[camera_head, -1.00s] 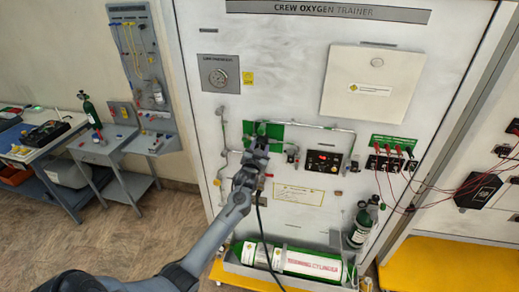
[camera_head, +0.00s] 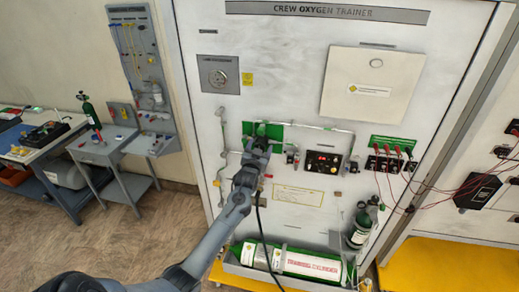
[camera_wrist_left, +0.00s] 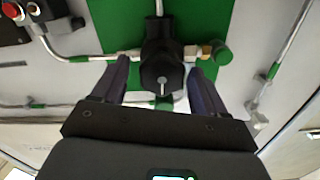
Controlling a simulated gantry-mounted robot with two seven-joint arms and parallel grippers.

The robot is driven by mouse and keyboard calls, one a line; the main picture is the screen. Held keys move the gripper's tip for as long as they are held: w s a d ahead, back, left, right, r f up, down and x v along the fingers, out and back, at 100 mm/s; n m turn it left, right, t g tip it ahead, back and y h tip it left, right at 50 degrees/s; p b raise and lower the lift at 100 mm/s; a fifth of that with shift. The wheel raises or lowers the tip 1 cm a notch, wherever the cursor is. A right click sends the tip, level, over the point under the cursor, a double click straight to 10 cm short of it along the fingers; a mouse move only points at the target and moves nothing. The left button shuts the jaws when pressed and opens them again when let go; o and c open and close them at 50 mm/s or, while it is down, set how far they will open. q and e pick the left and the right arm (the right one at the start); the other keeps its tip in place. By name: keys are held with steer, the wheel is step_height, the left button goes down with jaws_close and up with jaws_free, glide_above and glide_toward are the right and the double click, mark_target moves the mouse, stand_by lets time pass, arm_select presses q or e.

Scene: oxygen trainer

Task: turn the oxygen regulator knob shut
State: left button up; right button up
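The regulator shows in the left wrist view as a dark body with a round black knob (camera_wrist_left: 161,75) at its near end, set on a green plate (camera_wrist_left: 110,28). In the head view my left gripper (camera_head: 259,141) is at the green plate (camera_head: 274,132) and hides most of the regulator. In the left wrist view the two fingers of my left gripper (camera_wrist_left: 158,88) stand on either side of the knob. Gaps show between the knob and both fingers, so the gripper looks open around it. My right gripper is not in view.
Pipes (camera_head: 320,127) run along the white panel beside the regulator. A control box (camera_head: 323,162) with lights sits to the right. A white cylinder (camera_head: 300,262) lies in a tray below. A dark cable hangs by my left arm.

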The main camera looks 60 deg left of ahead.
arm_select(q)
steer(key=shift+s+f, duration=0.1)
steer(key=shift+f, duration=0.05)
steer(key=b+v, duration=0.2)
steer(key=v, duration=0.8)
steer(key=shift+s+d, duration=0.2)
steer(key=shift+d, duration=0.05)
